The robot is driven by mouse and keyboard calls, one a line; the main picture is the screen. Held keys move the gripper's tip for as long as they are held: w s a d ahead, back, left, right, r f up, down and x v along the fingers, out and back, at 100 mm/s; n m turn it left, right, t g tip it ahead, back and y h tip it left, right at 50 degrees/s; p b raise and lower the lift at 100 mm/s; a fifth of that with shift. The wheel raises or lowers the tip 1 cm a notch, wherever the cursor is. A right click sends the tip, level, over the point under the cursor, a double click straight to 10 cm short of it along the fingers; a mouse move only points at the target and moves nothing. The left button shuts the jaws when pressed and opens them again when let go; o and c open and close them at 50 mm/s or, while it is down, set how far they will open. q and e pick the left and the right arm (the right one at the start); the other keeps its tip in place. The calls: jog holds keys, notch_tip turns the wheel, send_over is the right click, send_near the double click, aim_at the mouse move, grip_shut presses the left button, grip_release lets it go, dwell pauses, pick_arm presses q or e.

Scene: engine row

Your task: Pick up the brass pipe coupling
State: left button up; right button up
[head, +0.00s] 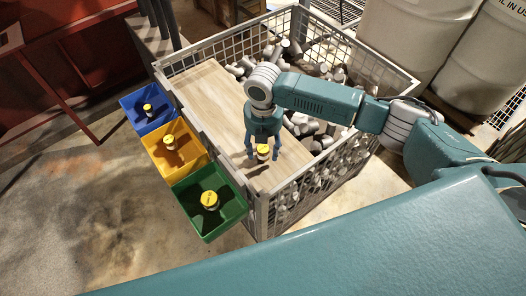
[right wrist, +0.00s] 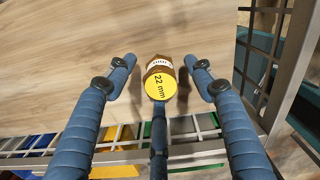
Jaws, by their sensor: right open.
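The brass pipe coupling (head: 263,150) stands on the wooden board near its front end. In the right wrist view the coupling (right wrist: 161,83) shows a yellow top face marked "22 mm", a brown-brass rim and a white printed band. My right gripper (head: 262,157) is open and points down over the coupling. In the right wrist view the coupling lies between the spread fingers, with a visible gap on each side; a third finger shows below it. Whether that finger touches it I cannot tell. My left gripper is not in view.
The board (head: 205,90) lies on a wire mesh crate (head: 262,215) holding many grey metal parts (head: 310,128). Blue (head: 132,100), yellow (head: 155,150) and green (head: 185,205) bins hang along its left side, each holding a yellow-topped piece. White drums (head: 410,35) stand behind.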

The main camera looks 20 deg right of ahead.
grip_shut()
dwell(0.3)
